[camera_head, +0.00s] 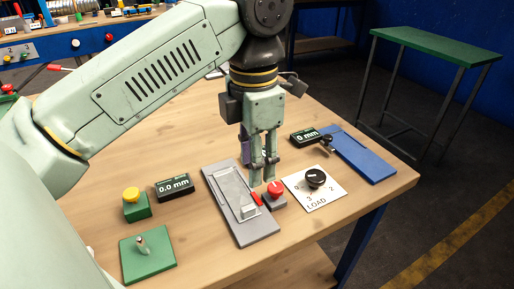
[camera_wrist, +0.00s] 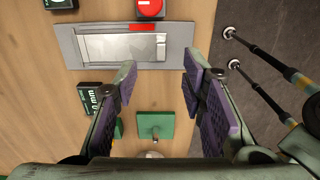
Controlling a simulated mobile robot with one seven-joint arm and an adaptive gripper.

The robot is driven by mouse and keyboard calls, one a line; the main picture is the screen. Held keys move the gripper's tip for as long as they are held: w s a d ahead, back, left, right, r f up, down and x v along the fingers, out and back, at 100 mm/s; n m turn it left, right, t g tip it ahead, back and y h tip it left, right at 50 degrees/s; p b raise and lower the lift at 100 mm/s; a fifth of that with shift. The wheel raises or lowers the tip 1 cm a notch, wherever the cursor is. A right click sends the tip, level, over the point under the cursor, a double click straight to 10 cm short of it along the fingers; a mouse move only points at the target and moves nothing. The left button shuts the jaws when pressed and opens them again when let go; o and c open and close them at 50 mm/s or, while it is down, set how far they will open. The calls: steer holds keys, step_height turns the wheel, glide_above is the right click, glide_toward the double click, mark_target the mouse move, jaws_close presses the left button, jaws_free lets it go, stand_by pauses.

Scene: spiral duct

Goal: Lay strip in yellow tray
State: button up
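My gripper (camera_head: 262,181) points down over the table, beside the grey metal fixture (camera_head: 258,234) and near the red button. In the wrist view my gripper (camera_wrist: 160,76) has its purple-padded fingers wide apart with nothing between them. The grey fixture (camera_wrist: 68,47) also shows at the top of that view. A pale, shiny flat piece (camera_head: 231,187) lies in its recess and also shows in the wrist view (camera_wrist: 115,47); I cannot tell whether it is the strip. A red bar (camera_head: 256,198) sits at the fixture's edge. No yellow tray is visible in either view.
Around the fixture are a red button (camera_head: 275,188), a LOAD dial (camera_head: 316,178), a blue plate (camera_head: 362,157), two small displays (camera_head: 174,187) (camera_head: 304,137), a yellow button (camera_head: 131,194) and a green plate with a lever (camera_head: 160,262). A green-topped table (camera_head: 438,44) stands behind.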

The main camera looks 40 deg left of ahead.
mark_target(255, 205)
step_height(255, 205, down, 10)
steer(key=b, duration=0.7)
steer(key=shift+s+f, duration=0.1)
steer(key=shift+f, duration=0.15)
jaws_close()
stand_by(0.4)
steer(key=shift+d, duration=0.1)
steer(key=shift+s+d+r+b, duration=0.1)
steer(key=shift+s+d, duration=0.25)
steer(key=shift+d, duration=0.5)
steer(key=shift+s+d+r+b, duration=0.15)
steer(key=shift+s+d, duration=0.2)
steer(key=shift+d, duration=0.45)
steer(key=shift+s+d+f+b, duration=0.1)
steer(key=shift+s+d, duration=0.25)
steer(key=shift+d, duration=0.5)
